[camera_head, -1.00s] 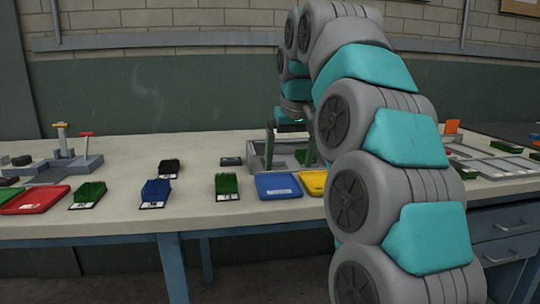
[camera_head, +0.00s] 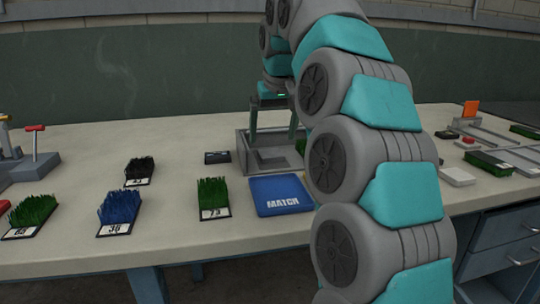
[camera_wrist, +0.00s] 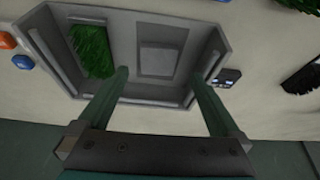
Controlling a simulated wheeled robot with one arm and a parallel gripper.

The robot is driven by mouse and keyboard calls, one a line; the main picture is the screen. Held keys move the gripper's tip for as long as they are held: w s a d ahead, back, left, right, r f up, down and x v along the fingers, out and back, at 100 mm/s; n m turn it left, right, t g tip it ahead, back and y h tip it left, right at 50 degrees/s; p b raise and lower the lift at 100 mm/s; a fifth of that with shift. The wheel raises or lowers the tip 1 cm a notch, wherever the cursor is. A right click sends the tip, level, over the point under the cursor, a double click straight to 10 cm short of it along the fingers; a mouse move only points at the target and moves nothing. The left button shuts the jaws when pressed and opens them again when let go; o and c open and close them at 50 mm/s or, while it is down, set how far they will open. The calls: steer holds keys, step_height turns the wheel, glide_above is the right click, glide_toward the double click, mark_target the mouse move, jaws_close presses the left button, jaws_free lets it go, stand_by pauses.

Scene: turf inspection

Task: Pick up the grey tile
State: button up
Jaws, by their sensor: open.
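A flat grey square, which looks like the grey tile (camera_wrist: 158,61), lies on the floor of a grey open box (camera_wrist: 215,38). In the head view the grey tile (camera_head: 272,158) shows faintly inside the box (camera_head: 243,152). My gripper (camera_wrist: 160,73) is open, with a finger on each side of the tile in the wrist view. Nothing is between the fingers. In the head view my gripper (camera_head: 272,139) points down over the box. I cannot tell how far the fingertips are above the tile.
A green turf piece (camera_wrist: 96,50) lies inside the box beside the tile. A blue tray (camera_head: 280,194) stands just in front of the box. Turf samples in green (camera_head: 213,196), blue (camera_head: 120,208) and black (camera_head: 139,169) stand to the left. My arm hides the bench right of the box.

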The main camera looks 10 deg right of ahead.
mark_target(271, 152)
steer(key=shift+p+x, duration=0.3)
steer(key=shift+x, duration=2.4)
steer(key=shift+w+d, duration=0.1)
steer(key=shift+d, duration=0.05)
steer(key=c, duration=1.4)
steer(key=shift+r, duration=0.25)
